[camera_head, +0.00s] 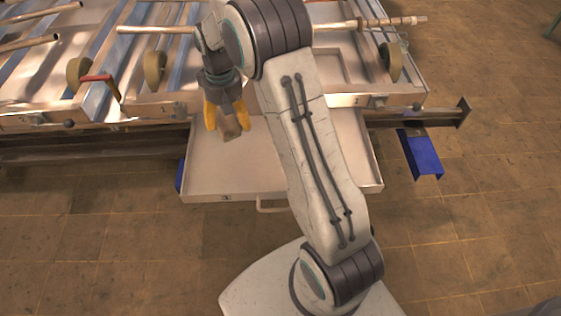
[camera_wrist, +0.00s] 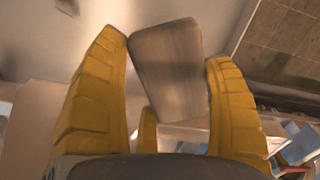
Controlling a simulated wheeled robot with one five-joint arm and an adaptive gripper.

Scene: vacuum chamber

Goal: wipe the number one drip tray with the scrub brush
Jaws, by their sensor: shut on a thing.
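My gripper (camera_head: 227,116) has yellow fingers and is shut on the scrub brush (camera_head: 231,129). The brush is a brown wooden block tilted between the fingertips. In the wrist view the brush (camera_wrist: 168,65) shows its flat wooden face between the two fingers; no bristles show. The drip tray (camera_head: 215,187) is a shallow, pale pulled-out tray with a small label and a handle on its front wall. The brush is over the left back part of the tray. I cannot tell whether it touches the floor of the tray. My arm hides the tray's middle right part.
A metal frame (camera_head: 345,101) with rods (camera_head: 155,30) and tan wheels (camera_head: 155,67) stands behind and above the tray. A dark beam (camera_head: 90,150) runs beneath it. A blue bracket (camera_head: 421,155) sticks out at right. The tiled floor (camera_head: 120,245) is clear at front left.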

